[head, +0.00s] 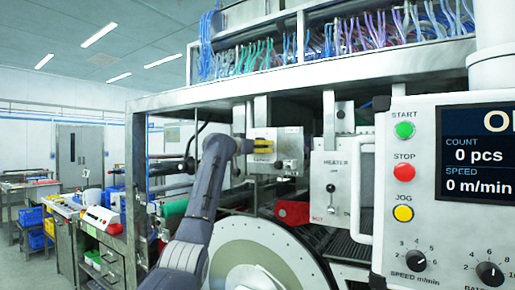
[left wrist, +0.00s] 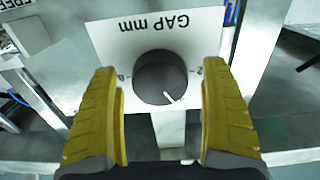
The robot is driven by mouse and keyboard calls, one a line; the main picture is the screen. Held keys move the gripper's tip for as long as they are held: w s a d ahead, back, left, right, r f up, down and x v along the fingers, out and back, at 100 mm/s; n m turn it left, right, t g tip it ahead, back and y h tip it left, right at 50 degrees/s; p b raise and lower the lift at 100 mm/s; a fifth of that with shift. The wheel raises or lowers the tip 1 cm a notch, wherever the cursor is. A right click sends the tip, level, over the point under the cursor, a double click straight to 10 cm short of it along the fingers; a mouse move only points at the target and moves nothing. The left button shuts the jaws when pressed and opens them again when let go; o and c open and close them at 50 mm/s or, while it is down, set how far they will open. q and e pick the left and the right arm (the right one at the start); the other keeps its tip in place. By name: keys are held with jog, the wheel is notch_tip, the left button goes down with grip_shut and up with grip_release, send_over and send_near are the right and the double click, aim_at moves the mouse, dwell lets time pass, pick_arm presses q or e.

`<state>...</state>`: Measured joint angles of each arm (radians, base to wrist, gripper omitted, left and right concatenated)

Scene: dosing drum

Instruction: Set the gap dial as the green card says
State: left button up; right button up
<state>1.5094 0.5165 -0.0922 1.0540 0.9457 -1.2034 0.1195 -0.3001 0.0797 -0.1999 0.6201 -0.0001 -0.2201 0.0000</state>
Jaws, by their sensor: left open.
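The gap dial (left wrist: 158,76) is a dark round knob on a pale plate marked "GAP mm", upside down in the left wrist view. Its white pointer mark lies toward the lower right of that picture. Part of the printed scale shows beside the knob; the fingers hide some of it. My left gripper (left wrist: 162,115) is open, with one yellow finger on each side of the dial and a visible space between each finger and the knob. In the head view the left gripper (head: 263,146) is at the metal control plate (head: 291,143). I cannot make out a green card.
A HEATER box (head: 335,170) with a small lever is right of the gripper. A white handle (head: 361,190) and the operator panel (head: 404,165) with START, STOP and JOG buttons stand farther right. A large pale drum (head: 255,250) is below. Cables run above.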

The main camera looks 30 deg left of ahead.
pick_arm(q)
jog(key=c, duration=1.3)
jog(key=shift+m, duration=0.5)
jog(key=m, duration=0.4)
jog(key=shift+a+m, duration=0.1)
jog(key=shift+m, duration=0.2)
jog(key=m, duration=0.6)
jog(key=shift+r, duration=0.1)
jog(key=m, duration=0.6)
jog(key=shift+a+r+m, duration=0.1)
jog(key=shift+r+m, duration=0.05)
jog(key=shift+m, duration=0.15)
jog(key=m, duration=0.5)
jog(key=shift+s+r+m, duration=0.1)
jog(key=shift+r+m, duration=0.05)
jog(key=shift+m, duration=0.15)
